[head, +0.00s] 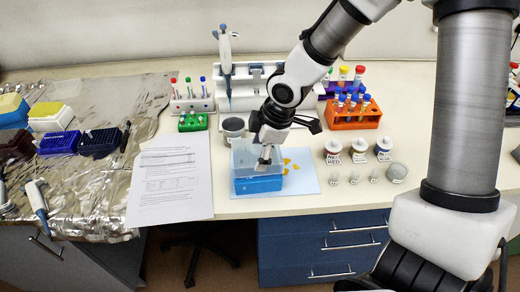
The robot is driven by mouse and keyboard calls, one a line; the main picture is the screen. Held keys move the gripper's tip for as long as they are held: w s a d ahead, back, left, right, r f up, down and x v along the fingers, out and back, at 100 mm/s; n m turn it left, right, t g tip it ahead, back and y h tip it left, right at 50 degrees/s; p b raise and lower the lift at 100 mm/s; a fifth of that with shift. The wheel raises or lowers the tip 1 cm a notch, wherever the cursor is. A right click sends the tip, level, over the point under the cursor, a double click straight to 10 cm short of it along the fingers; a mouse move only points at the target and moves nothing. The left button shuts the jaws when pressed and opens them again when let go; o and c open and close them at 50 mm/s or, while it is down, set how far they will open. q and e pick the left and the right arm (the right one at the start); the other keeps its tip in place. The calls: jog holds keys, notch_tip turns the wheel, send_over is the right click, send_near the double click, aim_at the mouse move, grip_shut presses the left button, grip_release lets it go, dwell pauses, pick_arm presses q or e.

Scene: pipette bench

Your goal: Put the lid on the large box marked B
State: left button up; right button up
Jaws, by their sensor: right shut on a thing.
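A blue box (258,185) stands at the middle of the bench on a light blue mat (302,184). I cannot read a mark on it. A clear, translucent lid (242,160) is over the box. I cannot tell whether it touches the box all round. My right gripper (265,160) reaches down from above, shut on the lid, with its fingers partly hiding it. My left gripper is not in view.
White papers (172,180) lie left of the box. A dark grey cup (233,127) and a pipette stand (250,88) are behind it. Labelled jars (333,152) and small cups are to the right, before an orange tube rack (352,117). Orange pieces lie on the mat.

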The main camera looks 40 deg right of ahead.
jog(key=shift+f, duration=0.1)
jog(key=shift+f, duration=0.35)
jog(key=shift+b, duration=0.3)
jog(key=o, duration=1.1)
jog(key=shift+o, duration=0.2)
jog(key=v, duration=0.7)
jog(key=shift+s+r, duration=0.15)
jog(key=shift+r, duration=0.15)
jog(key=shift+f, duration=0.1)
